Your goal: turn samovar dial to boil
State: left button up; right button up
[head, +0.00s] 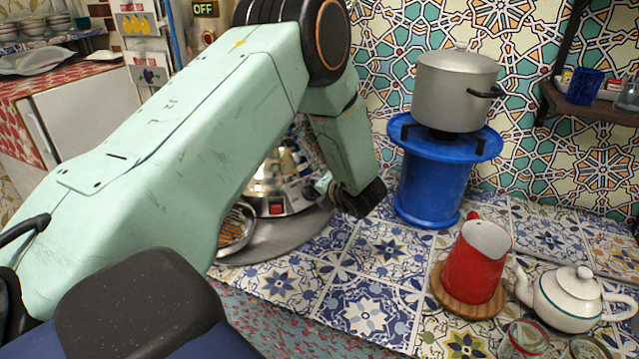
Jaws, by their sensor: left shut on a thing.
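The samovar (262,185) is a shiny metal vessel on a round grey tray, largely hidden behind my left arm. A red switch (277,209) shows low on its front. My left gripper (324,183) is at the right side of the samovar's lower body, pointing left toward it. It is shut on the samovar dial, which is mostly hidden by the fingers, so its setting cannot be read. My right gripper is not in view.
A blue stand (432,185) holds a grey pot (455,90). A red jug (474,262) sits on a wooden board, with a white teapot (568,298) and glasses (527,338) nearby. The tiled counter (365,305) before the samovar is clear. A sign (205,9) reads OFF.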

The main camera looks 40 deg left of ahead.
pick_arm(q)
jog(key=m+h+p, duration=0.1)
jog(key=m+p, duration=0.2)
jog(key=m, duration=0.1)
jog(key=shift+r+m, duration=0.15)
jog(key=shift+m, duration=0.25)
jog(key=m+h+p, duration=0.1)
jog(key=m+p, duration=0.2)
jog(key=p, duration=0.1)
jog(key=shift+m, duration=0.3)
jog(key=m+g+p, duration=0.1)
jog(key=m+p, duration=0.2)
jog(key=shift+h, duration=0.3)
jog(key=m+p, duration=0.1)
jog(key=m, duration=0.1)
jog(key=shift+d+m+g+p, duration=0.1)
jog(key=shift+m+g+p, duration=0.2)
jog(key=shift+g+p, duration=0.1)
jog(key=shift+f+m+h, duration=0.2)
jog(key=shift+m+h, duration=0.2)
jog(key=shift+m, duration=0.5)
jog(key=shift+m+g, duration=0.4)
jog(key=shift+m, duration=0.3)
jog(key=m+g+b, duration=0.1)
jog(key=m, duration=0.2)
jog(key=shift+s+f+m, duration=0.1)
jog(key=shift+s+m, duration=0.05)
jog(key=shift+m, duration=0.15)
